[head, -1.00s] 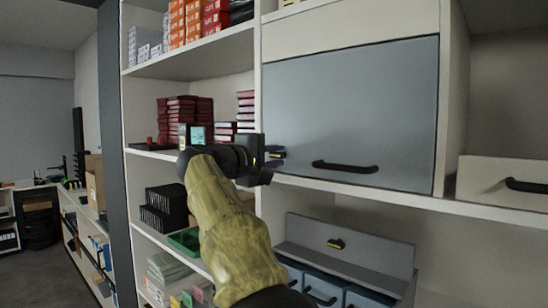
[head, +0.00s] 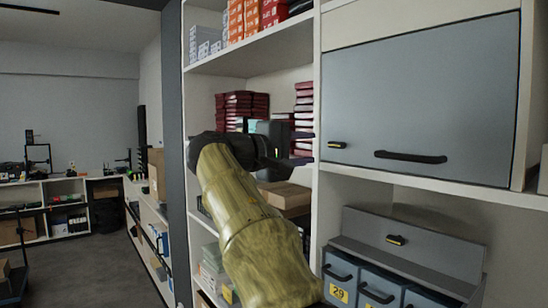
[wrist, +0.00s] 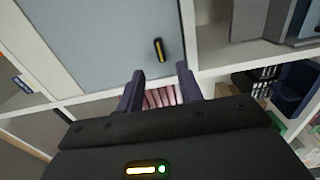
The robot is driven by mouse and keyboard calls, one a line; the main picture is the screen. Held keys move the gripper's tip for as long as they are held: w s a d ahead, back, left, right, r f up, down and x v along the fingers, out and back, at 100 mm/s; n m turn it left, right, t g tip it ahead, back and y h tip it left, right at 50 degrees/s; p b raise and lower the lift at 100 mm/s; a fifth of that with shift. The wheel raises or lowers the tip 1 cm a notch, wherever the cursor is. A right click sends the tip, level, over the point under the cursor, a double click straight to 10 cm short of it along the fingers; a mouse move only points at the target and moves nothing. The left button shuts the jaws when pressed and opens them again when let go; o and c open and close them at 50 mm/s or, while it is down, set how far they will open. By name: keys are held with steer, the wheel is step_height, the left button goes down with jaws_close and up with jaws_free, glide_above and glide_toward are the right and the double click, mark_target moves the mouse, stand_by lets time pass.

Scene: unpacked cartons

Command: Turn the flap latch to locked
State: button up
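The grey flap (head: 420,95) is closed against the upper right compartment. Its latch (head: 337,145), a small black bar with a yellow stripe, sits at the flap's lower left corner and lies about level, in line with the handle. In the wrist view the latch (wrist: 159,49) shows against the grey flap (wrist: 110,35), just beyond my fingertips and apart from them. My gripper (head: 308,149) is left of the latch in the head view. In the wrist view my gripper (wrist: 160,72) is open, with nothing between its two dark fingers.
A black bar handle (head: 410,157) sticks out from the flap, right of the latch. A similar yellow-striped latch (head: 396,240) is on a lower grey panel above blue bins (head: 380,288). Dark red boxes (head: 240,106) and a cardboard box (head: 285,195) stand on shelves behind my arm.

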steer(key=v, duration=0.8)
steer(key=shift+b, duration=0.3)
steer(key=shift+w+d, duration=0.1)
steer(key=w+d+f+n+g+y+p, duration=0.1)
steer(key=w+d+f+y, duration=0.15)
steer(key=f, duration=0.65)
steer(key=w+d+f+n+g+y, duration=0.1)
steer(key=d+f+g+y, duration=0.2)
steer(key=f, duration=0.7)
steer(key=w+d+f+y+p, duration=0.1)
steer(key=d+f+y, duration=0.3)
steer(key=f, duration=0.5)
steer(key=s+d+f+m+g+y, duration=0.1)
steer(key=s+f+m, duration=0.2)
steer(key=s+f, duration=0.4)
steer(key=s+d+f+m+g+y, duration=0.1)
steer(key=s+f+m+y, duration=0.1)
steer(key=s+f, duration=0.6)
steer(key=s+d+f+m+g+y+p, duration=0.1)
steer(key=s+f+m, duration=0.3)
steer(key=s+f, duration=0.4)
steer(key=shift+s+d+g+y, duration=0.35)
steer(key=shift+d+g+y, duration=0.2)
steer(key=shift+d, duration=0.1)
